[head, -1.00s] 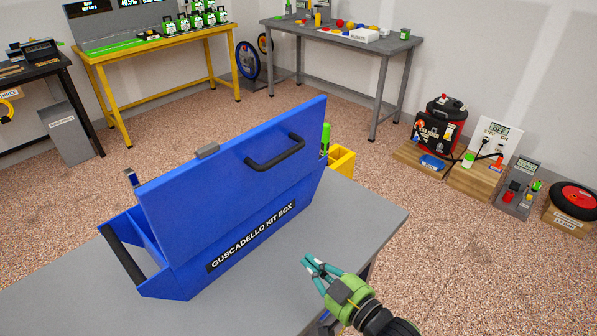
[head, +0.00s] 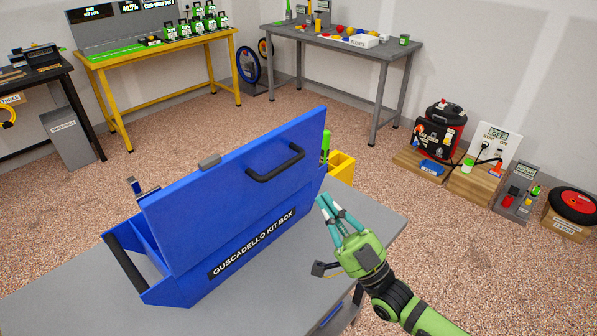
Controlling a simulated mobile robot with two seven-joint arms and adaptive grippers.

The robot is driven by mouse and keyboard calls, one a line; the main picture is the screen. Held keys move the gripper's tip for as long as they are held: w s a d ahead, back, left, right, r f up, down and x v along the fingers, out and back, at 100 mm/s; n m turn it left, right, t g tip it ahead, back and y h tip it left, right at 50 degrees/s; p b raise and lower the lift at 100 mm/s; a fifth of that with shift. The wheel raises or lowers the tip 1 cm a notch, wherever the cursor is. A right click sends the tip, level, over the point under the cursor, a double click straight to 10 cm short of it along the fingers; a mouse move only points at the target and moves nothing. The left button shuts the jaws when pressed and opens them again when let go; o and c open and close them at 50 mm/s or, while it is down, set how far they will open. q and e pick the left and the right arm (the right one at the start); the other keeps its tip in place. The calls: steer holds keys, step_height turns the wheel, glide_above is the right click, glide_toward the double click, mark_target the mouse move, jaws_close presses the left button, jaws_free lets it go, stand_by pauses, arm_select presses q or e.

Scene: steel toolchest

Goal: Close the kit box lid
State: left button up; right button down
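The blue kit box (head: 155,285) stands on a grey table, with its label strip (head: 252,244) facing me. Its lid (head: 200,210) is open and stands up steeply as a large blue panel. A black handle (head: 276,163) is on the lid's near face and a grey latch (head: 209,162) is on its top edge. The lid hides most of the inside of the box. My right gripper (head: 328,203) is just right of the box, below and right of the handle. Its teal fingers are a little apart, with nothing visible between them. My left gripper is out of view.
A black side handle (head: 125,263) sticks out at the box's left end. A yellow bin (head: 341,166) is behind its right end. The grey table top (head: 378,217) is bare to the right. Other benches stand against the far walls.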

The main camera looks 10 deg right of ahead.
steer(key=w+a+r+p, duration=0.1)
steer(key=w+a+r, duration=0.1)
steer(key=w+a, duration=0.2)
steer(key=shift+w+p, duration=0.35)
steer(key=shift+w, duration=0.75)
steer(key=shift+a+r, duration=0.1)
steer(key=shift+r, duration=0.1)
